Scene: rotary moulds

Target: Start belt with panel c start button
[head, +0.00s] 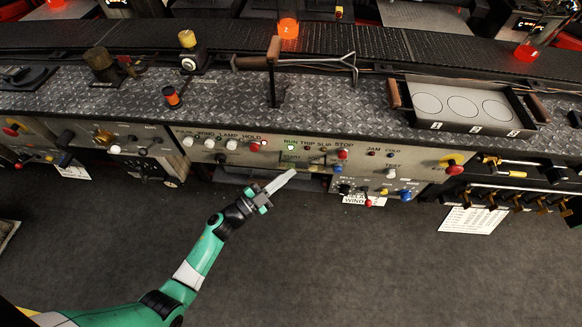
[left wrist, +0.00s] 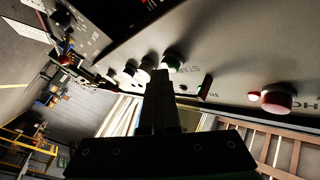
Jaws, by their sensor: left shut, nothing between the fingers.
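The control panel (head: 265,145) on the front of the bench carries RUN, TRIP, SLIP and STOP labels, with a START label below RUN. No panel letter can be read. The green RUN lamp (head: 291,147) glows. A red button (head: 343,154) sits under STOP. My left gripper (head: 292,173) is shut and empty, its fingertips just in front of the panel's lower edge near START. In the left wrist view the shut fingers (left wrist: 161,88) point at the panel (left wrist: 225,55) beside partly readable START lettering. The fingers may hide the start button; contact cannot be told.
A red HOLD button (head: 254,147) and several white knobs (head: 232,144) lie left of START. A blue button (head: 337,169) and a lower panel with a red-tipped lever (head: 368,203) lie to the right. The grey floor (head: 320,260) in front is clear.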

